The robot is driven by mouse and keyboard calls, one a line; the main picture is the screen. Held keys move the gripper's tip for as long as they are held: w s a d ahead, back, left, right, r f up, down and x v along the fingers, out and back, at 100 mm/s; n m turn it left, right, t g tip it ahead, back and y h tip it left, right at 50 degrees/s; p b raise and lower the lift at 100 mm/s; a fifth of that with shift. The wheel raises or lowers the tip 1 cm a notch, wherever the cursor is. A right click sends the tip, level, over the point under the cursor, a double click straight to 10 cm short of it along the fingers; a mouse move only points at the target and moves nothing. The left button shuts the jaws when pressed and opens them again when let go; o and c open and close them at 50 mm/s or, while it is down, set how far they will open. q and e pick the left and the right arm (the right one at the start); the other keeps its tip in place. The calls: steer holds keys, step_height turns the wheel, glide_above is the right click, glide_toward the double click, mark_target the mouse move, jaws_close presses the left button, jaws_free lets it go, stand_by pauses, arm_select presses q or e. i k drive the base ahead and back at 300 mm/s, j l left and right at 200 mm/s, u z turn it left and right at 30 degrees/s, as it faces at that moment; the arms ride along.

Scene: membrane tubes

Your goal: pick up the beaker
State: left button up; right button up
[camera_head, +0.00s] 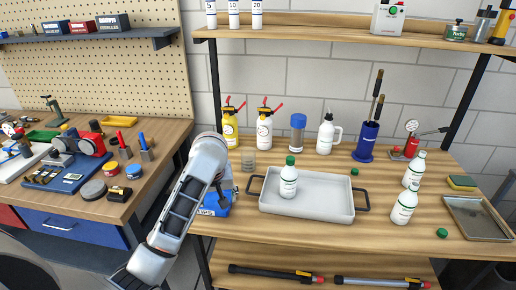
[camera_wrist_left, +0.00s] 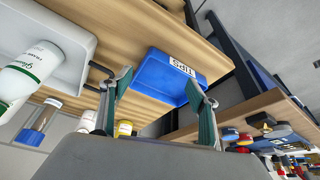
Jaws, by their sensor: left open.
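The beaker (camera_head: 248,158) looks like a small clear glass cup. It stands upright on the wooden workbench, behind the left end of the grey tray, in the head view. I cannot make it out in the left wrist view. My left gripper (camera_wrist_left: 158,82) is open in the left wrist view, with its two green-padded fingers apart and nothing held. A blue box marked TIPS (camera_wrist_left: 165,75) shows beyond and between the fingers. In the head view my left arm largely hides the gripper, which is near the blue box, to the front left of the beaker.
A grey tray (camera_head: 330,191) holds a white bottle with a green cap (camera_head: 288,180). Yellow (camera_head: 229,128) and white (camera_head: 264,131) spray bottles stand behind the beaker. A blue-capped container (camera_head: 298,132) is farther right. A cluttered second bench lies at left.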

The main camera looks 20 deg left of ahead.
mark_target(248, 160)
steer(key=i, duration=0.9)
